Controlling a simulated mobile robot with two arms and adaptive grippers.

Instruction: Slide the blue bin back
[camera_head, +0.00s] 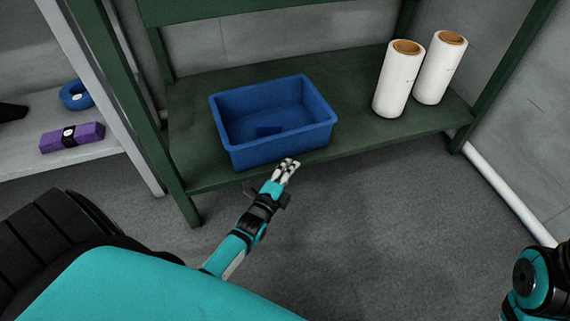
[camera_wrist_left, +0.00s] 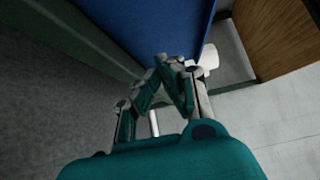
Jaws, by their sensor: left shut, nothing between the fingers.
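The blue bin (camera_head: 282,145) is an open rectangular tub on the lower shelf (camera_head: 345,126) of a green rack. Its front edge lies close to the shelf's front edge. My left gripper (camera_head: 288,166) is shut and empty, right in front of the bin's front wall near its lower middle. In the left wrist view the shut fingertips (camera_wrist_left: 172,62) overlap the blue bin wall (camera_wrist_left: 150,25); I cannot tell whether they touch it. My right gripper is out of view; only part of my right arm shows at the lower right.
Two white rolls (camera_head: 398,80) (camera_head: 438,68) stand on the shelf to the right of the bin. A green post (camera_head: 135,120) stands to the left. A grey shelf at far left holds a purple pack (camera_head: 72,138) and a blue roll (camera_head: 76,95). The shelf behind the bin looks clear.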

